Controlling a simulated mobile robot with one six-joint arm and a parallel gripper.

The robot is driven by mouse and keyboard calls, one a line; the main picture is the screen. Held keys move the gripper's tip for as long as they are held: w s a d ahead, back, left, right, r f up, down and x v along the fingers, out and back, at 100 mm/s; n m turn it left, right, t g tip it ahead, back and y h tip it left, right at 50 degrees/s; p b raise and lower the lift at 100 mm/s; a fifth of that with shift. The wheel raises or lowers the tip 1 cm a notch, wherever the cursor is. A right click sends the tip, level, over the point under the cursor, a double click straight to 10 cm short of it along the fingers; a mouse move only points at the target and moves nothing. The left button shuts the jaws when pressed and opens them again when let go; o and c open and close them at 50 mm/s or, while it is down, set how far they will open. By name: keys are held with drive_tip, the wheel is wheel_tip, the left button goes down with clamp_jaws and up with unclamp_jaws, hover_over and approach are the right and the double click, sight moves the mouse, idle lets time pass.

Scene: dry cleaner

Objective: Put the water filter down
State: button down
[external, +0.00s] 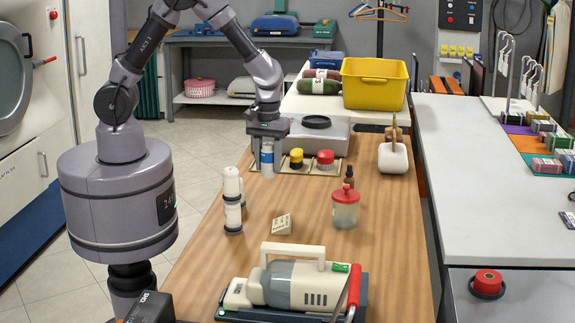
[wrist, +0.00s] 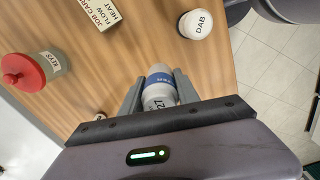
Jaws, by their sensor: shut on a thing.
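The water filter is a white cylinder with a blue band (external: 267,160), and it also shows in the wrist view (wrist: 158,80). My gripper (external: 267,143) is shut on it from above, with one finger on each side in the wrist view (wrist: 160,92). The filter is upright at the table's far left edge, beside a yellow-capped item (external: 296,158) and a red-capped item (external: 325,159). The wooden table (external: 300,195) lies below.
White canisters (external: 233,200), one marked DAB in the wrist view (wrist: 196,25), stand at the left edge. A red-lidded jar (external: 345,207), a small label block (external: 281,224) and a steamer-like machine (external: 300,285) stand nearer. A grey scale-like box (external: 318,135) is behind. The table's middle has free room.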

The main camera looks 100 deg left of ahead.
drive_tip(key=w+d+r, duration=0.2)
drive_tip(key=w+d, duration=0.2)
drive_tip(key=w, duration=0.2)
drive_tip(key=f+b, duration=0.2)
drive_tip(key=f, duration=0.3)
drive_tip(key=f+b, duration=0.2)
drive_tip(key=f, duration=0.2)
drive_tip(key=shift+a+f+b, duration=0.2)
drive_tip(key=shift+f+b, duration=0.2)
drive_tip(key=shift+f, duration=0.2)
drive_tip(key=c, duration=0.9)
unclamp_jaws()
drive_tip(key=shift+r, duration=0.15)
